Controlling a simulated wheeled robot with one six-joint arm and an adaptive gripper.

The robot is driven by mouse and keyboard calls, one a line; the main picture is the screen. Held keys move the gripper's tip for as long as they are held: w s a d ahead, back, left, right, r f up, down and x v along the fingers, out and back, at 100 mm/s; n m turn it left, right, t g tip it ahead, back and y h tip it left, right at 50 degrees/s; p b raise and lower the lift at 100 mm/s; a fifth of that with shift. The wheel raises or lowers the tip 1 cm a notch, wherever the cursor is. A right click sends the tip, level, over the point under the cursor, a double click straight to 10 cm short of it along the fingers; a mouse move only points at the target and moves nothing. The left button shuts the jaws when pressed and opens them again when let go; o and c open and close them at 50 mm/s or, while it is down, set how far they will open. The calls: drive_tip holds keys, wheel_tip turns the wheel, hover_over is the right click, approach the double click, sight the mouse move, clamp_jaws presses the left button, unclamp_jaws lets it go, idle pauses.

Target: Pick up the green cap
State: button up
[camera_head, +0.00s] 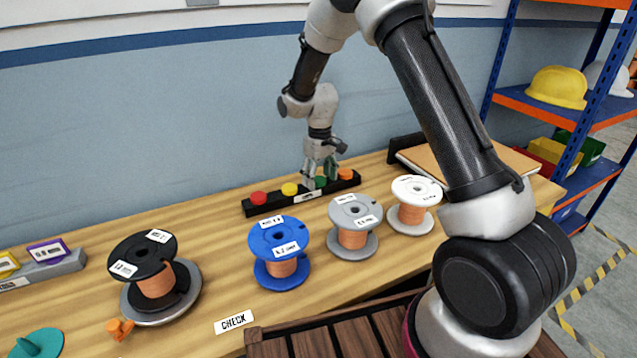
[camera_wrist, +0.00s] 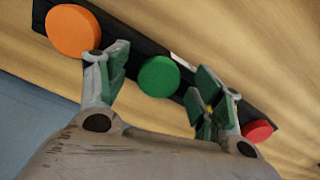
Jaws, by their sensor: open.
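The green cap (camera_head: 320,182) sits on a black rack (camera_head: 262,209) at the back of the bench, partly hidden by my gripper (camera_head: 321,172) in the head view. In the wrist view the green cap (camera_wrist: 158,76) shows round and whole between the two fingers of my gripper (camera_wrist: 160,82). The fingers are apart, one on each side of the cap, with visible gaps to it. My gripper is open and empty, pointing down at the rack.
On the same rack are a red cap (camera_head: 259,198), a yellow cap (camera_head: 290,189) and an orange cap (camera_head: 345,174), close beside the fingers. A blue spool (camera_head: 279,236), a grey spool (camera_head: 355,212), a white spool (camera_head: 416,192) and a black spool (camera_head: 143,255) stand in front.

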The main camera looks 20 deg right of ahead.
sight(320, 180)
drive_tip(key=c, duration=0.9)
drive_tip(key=shift+r, duration=0.1)
wheel_tip(320, 180, up, 10)
